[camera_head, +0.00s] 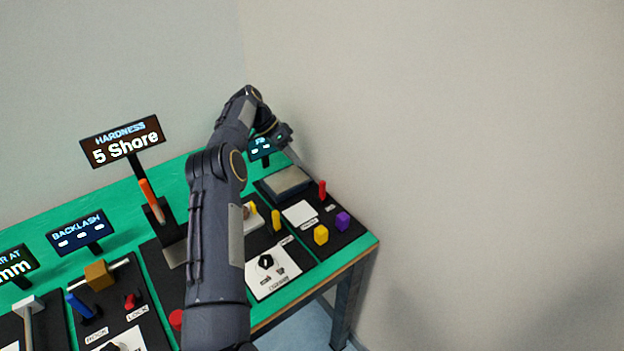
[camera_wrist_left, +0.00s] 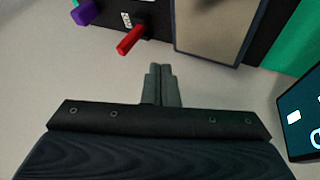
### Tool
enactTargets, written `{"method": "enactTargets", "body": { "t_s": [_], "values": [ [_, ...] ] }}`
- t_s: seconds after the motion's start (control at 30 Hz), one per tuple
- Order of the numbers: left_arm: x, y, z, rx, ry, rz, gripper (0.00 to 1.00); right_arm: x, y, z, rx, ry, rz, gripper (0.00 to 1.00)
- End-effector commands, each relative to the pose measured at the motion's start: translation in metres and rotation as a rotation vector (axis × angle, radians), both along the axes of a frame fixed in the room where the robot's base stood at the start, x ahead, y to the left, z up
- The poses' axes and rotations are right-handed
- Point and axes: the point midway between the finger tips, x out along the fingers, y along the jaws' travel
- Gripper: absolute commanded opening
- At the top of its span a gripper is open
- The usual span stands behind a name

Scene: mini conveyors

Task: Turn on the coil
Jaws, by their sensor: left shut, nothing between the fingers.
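No label in view readably names the coil. The far right station has a grey box with a flat top (camera_head: 288,180), a red lever (camera_head: 322,189) and a small label (camera_head: 330,208). In the left wrist view the red lever (camera_wrist_left: 131,39) sticks out beside the beige top plate (camera_wrist_left: 213,25). My left gripper (camera_head: 284,137) is past the back right of that station, near a small display (camera_head: 264,148). In the left wrist view its fingers (camera_wrist_left: 161,72) are together and empty, apart from the lever. My right gripper is not in view.
A white pad (camera_head: 299,213), yellow block (camera_head: 321,235) and purple block (camera_head: 343,221) lie on the same station. My left arm crosses over a black knob panel (camera_head: 265,262) and hides part of the table. The hardness sign (camera_head: 123,141) stands left. A wall is close behind.

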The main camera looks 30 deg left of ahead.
Motion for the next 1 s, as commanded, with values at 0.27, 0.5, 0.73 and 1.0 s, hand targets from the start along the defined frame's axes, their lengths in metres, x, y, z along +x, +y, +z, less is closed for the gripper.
{"method": "enactTargets", "body": {
  "t_s": [0.27, 0.5, 0.73, 1.0],
  "values": [
    [0.007, -0.035, -0.037, -0.001, -0.001, -0.002, 0.0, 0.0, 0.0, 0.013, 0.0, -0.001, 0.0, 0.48],
    [-0.003, -0.057, -0.038, 0.0, 0.0, 0.0, 0.0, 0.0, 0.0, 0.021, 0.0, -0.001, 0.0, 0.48],
    [-0.007, -0.066, -0.04, 0.001, -0.001, 0.0, 0.0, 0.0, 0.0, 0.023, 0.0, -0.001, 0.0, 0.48],
    [-0.007, -0.066, -0.04, 0.001, -0.002, 0.0, 0.0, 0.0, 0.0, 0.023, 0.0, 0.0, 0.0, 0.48]
  ]
}}
